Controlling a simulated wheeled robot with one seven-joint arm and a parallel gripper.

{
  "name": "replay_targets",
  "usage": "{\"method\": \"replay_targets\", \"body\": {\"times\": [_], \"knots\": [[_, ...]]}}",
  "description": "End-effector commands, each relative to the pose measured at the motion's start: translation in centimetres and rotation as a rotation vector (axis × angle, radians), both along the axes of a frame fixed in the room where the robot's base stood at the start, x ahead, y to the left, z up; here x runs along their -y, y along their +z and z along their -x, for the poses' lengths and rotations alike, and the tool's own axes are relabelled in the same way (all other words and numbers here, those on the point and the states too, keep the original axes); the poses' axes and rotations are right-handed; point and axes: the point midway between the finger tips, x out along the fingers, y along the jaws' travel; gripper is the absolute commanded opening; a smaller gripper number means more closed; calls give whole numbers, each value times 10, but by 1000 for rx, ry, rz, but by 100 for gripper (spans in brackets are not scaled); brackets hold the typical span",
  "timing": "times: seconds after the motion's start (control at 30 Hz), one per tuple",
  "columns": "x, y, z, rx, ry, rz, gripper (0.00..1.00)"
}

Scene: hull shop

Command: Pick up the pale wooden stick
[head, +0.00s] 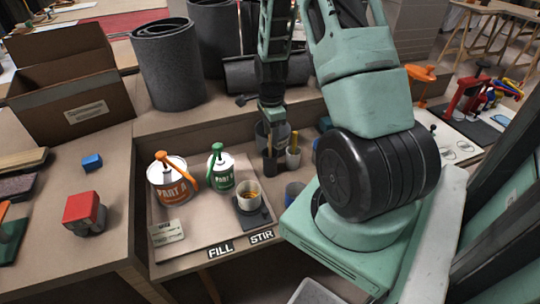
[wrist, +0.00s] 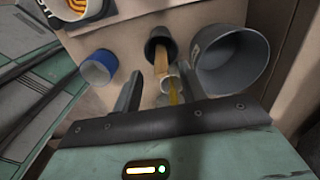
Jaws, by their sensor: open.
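A pale wooden stick (wrist: 161,62) stands tilted in a dark cup (wrist: 156,40) in the wrist view. A second, yellower stick (wrist: 174,92) stands close by in a whitish cup (wrist: 167,76). My gripper (wrist: 159,77) is open and empty, with its fingers on either side of these sticks in the picture; I cannot tell how far below them the sticks are. In the head view the gripper end hangs over the cups at the back of the tray, where the dark cup (head: 270,163) and the whitish cup (head: 293,158) stand side by side.
A large grey bucket (wrist: 232,62) stands right beside the sticks. A blue-rimmed cup (wrist: 97,68) is to the left. A Part A can (head: 168,183), a Part B can (head: 221,170) and a cup on a scale (head: 250,197) stand in front. Grey rolls (head: 167,65) stand behind.

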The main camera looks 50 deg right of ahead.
Motion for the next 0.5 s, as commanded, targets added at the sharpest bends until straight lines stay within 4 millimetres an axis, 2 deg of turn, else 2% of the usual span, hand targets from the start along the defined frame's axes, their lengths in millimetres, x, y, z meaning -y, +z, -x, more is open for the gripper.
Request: {"method": "replay_targets", "body": {"times": [0.33, 0.5], "knots": [[0, -42, -2, -3, -1, -2, 42], [0, -52, -2, 0, 0, 0, 42]]}}
